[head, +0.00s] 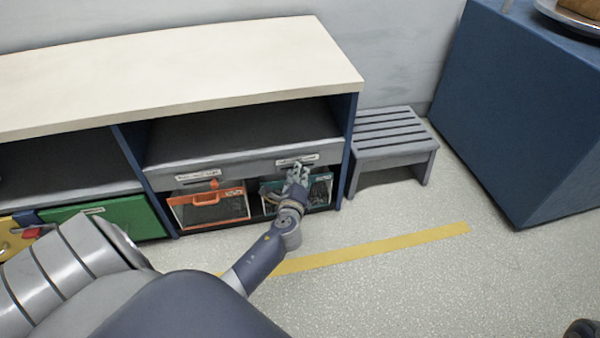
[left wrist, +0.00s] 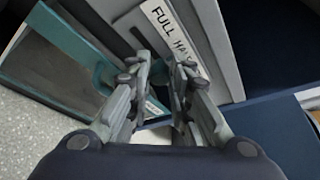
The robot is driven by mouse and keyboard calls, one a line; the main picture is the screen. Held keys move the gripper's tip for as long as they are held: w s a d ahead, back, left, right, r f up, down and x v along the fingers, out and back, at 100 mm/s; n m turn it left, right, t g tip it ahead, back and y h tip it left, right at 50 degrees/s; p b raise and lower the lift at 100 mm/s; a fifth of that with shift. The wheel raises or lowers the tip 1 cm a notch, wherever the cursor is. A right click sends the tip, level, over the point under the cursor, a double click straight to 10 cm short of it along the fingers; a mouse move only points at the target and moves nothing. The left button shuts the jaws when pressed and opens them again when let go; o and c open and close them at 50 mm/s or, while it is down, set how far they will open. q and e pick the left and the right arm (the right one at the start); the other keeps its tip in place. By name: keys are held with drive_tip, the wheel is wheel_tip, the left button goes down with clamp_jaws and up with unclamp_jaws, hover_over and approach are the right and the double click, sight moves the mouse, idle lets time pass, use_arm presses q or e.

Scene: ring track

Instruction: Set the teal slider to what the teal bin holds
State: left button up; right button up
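The teal bin (head: 319,192) sits in the lower right cubby of the shelf unit, with a see-through front in a teal frame. In the left wrist view its frame (left wrist: 62,30) is at the left; I cannot make out what it holds. Above it is a white label strip (head: 297,160), reading "FULL HA..." in the left wrist view (left wrist: 165,22), beside a dark slot. My left gripper (head: 299,172) is at the rail just below the label. Its fingertips (left wrist: 163,70) are partly spread, with a narrow gap between them. My right gripper is not seen.
An orange-framed bin (head: 208,205) with its own label strip stands left of the teal one, and a green bin (head: 115,215) farther left. A grey slatted stool (head: 393,140) stands close right of the shelf. A yellow line (head: 385,245) crosses the open floor.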

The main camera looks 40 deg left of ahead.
use_arm(q)
drive_tip(key=shift+o, duration=1.2)
drive_tip(key=v, duration=1.2)
